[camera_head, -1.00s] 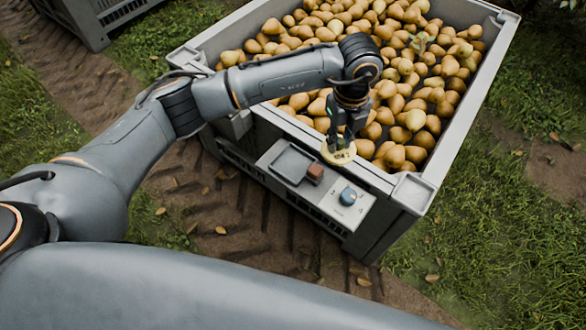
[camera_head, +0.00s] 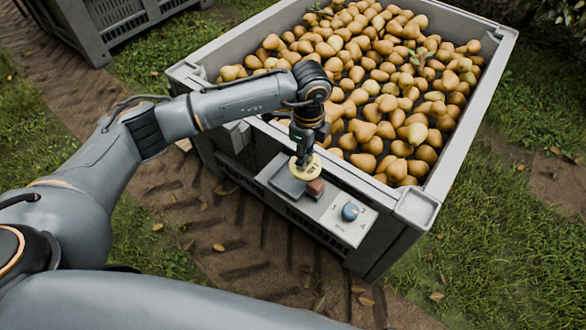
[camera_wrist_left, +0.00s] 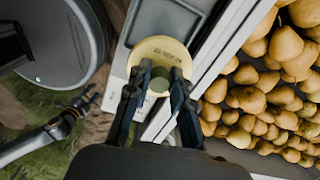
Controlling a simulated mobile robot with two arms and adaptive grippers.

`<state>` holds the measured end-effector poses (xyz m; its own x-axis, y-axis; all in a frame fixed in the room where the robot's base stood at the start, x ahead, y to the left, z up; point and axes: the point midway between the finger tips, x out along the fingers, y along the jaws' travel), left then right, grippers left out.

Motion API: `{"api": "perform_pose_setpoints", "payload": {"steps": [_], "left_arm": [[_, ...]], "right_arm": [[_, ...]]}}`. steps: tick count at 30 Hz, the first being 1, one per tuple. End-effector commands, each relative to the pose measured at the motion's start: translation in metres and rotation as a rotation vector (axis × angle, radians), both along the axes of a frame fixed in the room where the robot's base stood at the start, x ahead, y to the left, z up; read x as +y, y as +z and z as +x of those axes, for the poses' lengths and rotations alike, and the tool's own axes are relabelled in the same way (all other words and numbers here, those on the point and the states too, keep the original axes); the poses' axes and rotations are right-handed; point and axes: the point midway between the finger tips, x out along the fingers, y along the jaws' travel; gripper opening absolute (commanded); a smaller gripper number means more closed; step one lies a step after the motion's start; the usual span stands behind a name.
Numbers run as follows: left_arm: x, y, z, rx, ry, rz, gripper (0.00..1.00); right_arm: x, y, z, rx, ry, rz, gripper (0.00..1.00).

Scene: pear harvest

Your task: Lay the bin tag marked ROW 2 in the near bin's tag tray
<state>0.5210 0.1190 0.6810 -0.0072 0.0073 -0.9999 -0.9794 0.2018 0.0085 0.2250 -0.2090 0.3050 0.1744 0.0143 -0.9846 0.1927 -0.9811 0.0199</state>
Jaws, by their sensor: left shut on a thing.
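The bin tag is a round, pale yellow disc (camera_head: 306,170) with small dark lettering that I cannot read clearly. It also shows in the left wrist view (camera_wrist_left: 160,50), with a small greenish knob at its middle. My left gripper (camera_head: 303,157) points down and is shut on this knob, its fingers on either side in the left wrist view (camera_wrist_left: 159,84). The tag is over the grey tag tray (camera_head: 284,184) on the near bin's side panel and hides part of it. I cannot tell whether they touch.
The near bin (camera_head: 472,131) is full of pears (camera_head: 385,100). A red-brown block (camera_head: 315,188) stands beside the tray, and a blue knob (camera_head: 350,211) is further right on the panel. Another grey bin (camera_head: 85,42) stands at the upper left.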

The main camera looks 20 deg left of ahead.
Motion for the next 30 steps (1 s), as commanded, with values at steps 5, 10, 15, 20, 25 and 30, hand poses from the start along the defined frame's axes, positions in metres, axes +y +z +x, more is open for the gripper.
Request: {"api": "perform_pose_setpoints", "payload": {"steps": [5, 10, 15, 20, 25, 30], "left_arm": [[0.013, -0.015, 0.0, -0.002, 0.0, 0.0, 0.0], [0.027, -0.032, -0.002, 0.001, 0.003, 0.002, 0.0], [0.032, -0.063, -0.005, 0.008, 0.0, 0.007, 0.0], [0.032, -0.072, -0.004, 0.004, 0.0, 0.005, 0.0], [0.032, -0.072, -0.005, 0.006, 0.0, 0.005, 0.24], [0.032, -0.072, -0.005, 0.006, 0.001, 0.005, 0.45]], "right_arm": [[0.0, 0.003, 0.003, -0.004, -0.001, 0.0, 0.4], [0.0, 0.003, 0.004, 0.0, -0.001, -0.001, 0.4], [0.001, 0.013, 0.011, -0.009, -0.003, 0.001, 0.4], [0.002, 0.017, 0.014, -0.011, -0.004, 0.001, 0.4], [0.002, 0.017, 0.014, -0.01, -0.004, 0.001, 0.4], [0.002, 0.017, 0.014, -0.01, -0.004, 0.001, 0.4]]}}
